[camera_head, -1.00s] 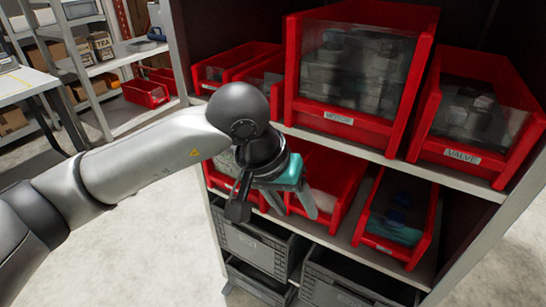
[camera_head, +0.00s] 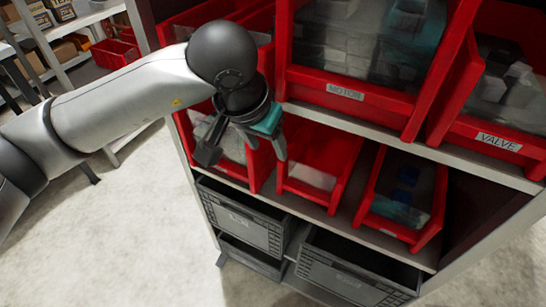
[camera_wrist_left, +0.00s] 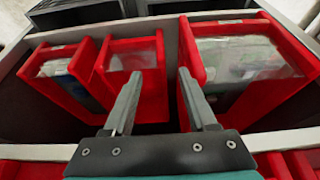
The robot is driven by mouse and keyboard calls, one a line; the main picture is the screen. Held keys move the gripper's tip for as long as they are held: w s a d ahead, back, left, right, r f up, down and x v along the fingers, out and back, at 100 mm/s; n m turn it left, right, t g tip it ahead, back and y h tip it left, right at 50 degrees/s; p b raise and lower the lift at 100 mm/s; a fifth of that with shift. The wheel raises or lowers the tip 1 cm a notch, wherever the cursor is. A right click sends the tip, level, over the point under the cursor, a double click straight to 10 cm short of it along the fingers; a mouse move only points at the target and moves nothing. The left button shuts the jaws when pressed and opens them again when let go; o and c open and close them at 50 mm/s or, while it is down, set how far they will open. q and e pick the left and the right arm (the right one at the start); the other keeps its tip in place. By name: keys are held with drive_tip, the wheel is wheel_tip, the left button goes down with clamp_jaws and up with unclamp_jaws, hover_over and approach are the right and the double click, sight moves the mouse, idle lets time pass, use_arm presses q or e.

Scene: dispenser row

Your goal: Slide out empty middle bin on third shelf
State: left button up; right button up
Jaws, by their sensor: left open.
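Three red bins stand on the shelf (camera_head: 330,212) below the MOTOR and VALVE bins. The middle bin (camera_head: 347,172) shows no items, only a pale patch low inside. The bin to its left (camera_head: 262,172) and the right bin (camera_head: 434,205) hold things. My left gripper (camera_head: 264,142) is open in front of the row, near the upper left of the middle bin. In the left wrist view, where the row looks inverted, my fingers (camera_wrist_left: 161,100) point around the wall between the middle bin (camera_wrist_left: 155,90) and the wider bin (camera_wrist_left: 188,75). Contact is not visible. My right gripper is out of view.
Large red bins labelled MOTOR (camera_head: 390,112) and VALVE (camera_head: 475,130) sit on the shelf above, close over the row. Grey crates (camera_head: 245,222) stand below. The pale floor (camera_head: 130,240) is clear at left. More shelving (camera_head: 85,48) stands behind.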

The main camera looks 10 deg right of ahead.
use_arm(q)
drive_tip(key=b, duration=0.2)
approach(280, 173)
drive_tip(key=x, duration=0.5)
drive_tip(key=shift+f, duration=0.1)
drive_tip(key=x, duration=0.3)
drive_tip(key=shift+b, duration=0.35)
drive_tip(key=shift+w+f, duration=0.15)
drive_tip(key=shift+f, duration=0.2)
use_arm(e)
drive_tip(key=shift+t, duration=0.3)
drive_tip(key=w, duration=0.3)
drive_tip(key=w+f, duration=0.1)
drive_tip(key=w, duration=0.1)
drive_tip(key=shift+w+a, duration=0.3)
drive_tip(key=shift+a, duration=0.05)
use_arm(q)
drive_tip(key=shift+c, duration=0.2)
clamp_jaws()
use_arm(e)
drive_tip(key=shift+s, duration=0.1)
